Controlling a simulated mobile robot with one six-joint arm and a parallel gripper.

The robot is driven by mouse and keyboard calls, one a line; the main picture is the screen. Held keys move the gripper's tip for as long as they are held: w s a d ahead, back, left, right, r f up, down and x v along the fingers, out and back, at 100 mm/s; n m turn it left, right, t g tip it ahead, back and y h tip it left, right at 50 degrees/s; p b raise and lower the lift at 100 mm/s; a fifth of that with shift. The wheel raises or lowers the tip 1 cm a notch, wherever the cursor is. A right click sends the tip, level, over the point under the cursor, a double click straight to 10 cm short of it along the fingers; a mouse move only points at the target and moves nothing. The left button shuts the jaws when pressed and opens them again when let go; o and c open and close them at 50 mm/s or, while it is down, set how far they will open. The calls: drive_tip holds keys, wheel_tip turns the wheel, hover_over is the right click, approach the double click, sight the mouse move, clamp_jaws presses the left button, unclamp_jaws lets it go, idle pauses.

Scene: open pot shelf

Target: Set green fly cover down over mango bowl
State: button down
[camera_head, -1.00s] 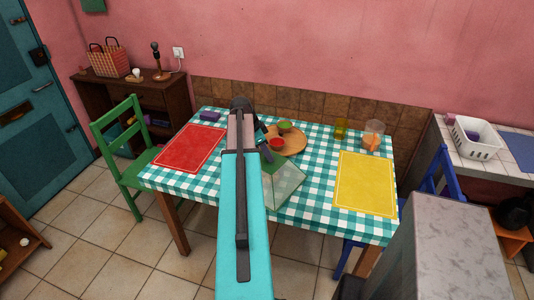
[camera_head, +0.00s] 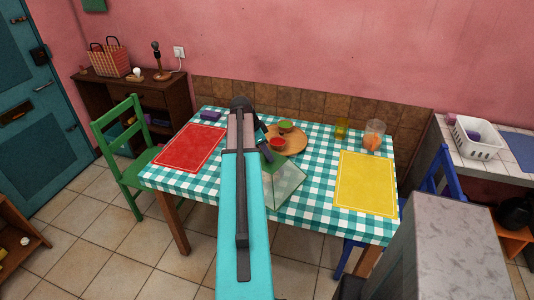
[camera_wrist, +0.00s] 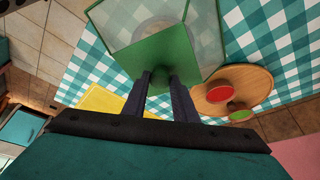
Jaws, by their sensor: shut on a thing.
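The green fly cover (camera_wrist: 158,50) has a solid green top and pale see-through sides. In the wrist view my gripper (camera_wrist: 160,80) is shut on its green top. In the head view the cover (camera_head: 288,186) is at the front middle of the table, partly hidden behind my arm. A pale round shape (camera_wrist: 158,34) shows dimly through the cover's side; it may be the mango bowl, but I cannot tell. I cannot tell whether the cover's rim touches the tablecloth.
A wooden board (camera_head: 298,144) with a red bowl (camera_head: 277,144) and a green bowl (camera_head: 286,126) lies behind the cover. A red mat (camera_head: 192,148) is left, a yellow mat (camera_head: 365,184) right. An orange-filled glass jar (camera_head: 374,135) stands at the back right.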

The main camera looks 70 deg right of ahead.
drive_tip(key=shift+f, duration=0.25)
idle(0.7)
drive_tip(key=c, duration=1.4)
unclamp_jaws()
drive_tip(key=shift+o, duration=0.2)
drive_tip(key=shift+r, duration=0.1)
drive_tip(key=b+v, duration=0.3)
drive_tip(key=v, duration=1)
drive_tip(key=shift+a+r+b, duration=0.2)
drive_tip(key=shift+r+b, duration=0.05)
drive_tip(key=shift+b, duration=0.05)
